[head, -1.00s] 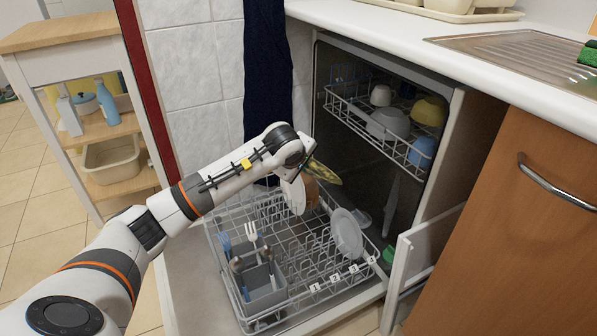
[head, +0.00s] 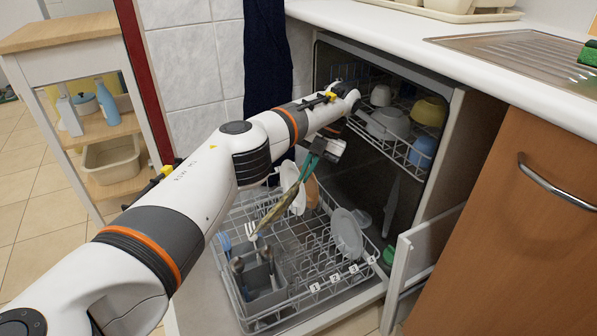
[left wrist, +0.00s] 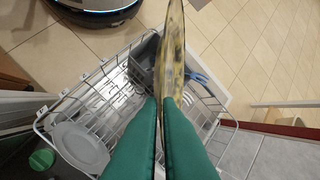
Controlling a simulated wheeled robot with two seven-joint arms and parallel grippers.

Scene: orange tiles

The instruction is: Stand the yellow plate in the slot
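My left gripper (head: 309,165) is shut on the yellow plate (head: 275,212), which looks stained and shows nearly edge-on. The plate slants down and left from the green fingers, above the lower dishwasher rack (head: 300,262). In the left wrist view the green fingertips (left wrist: 162,105) pinch the edge of the plate (left wrist: 174,50), which stands on edge and rises to the top of the picture. The rack has wire slots, with number tags (head: 335,277) along its front right. I cannot tell which slot is meant. My right gripper is not in view.
A pale plate (head: 347,233) stands at the rack's right. White plates (head: 291,186) and a brown item (head: 312,191) are at its back. A grey cutlery basket (head: 263,285) with a fork is at front left. The upper rack (head: 385,130) holds bowls and cups. Mid-rack looks free.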

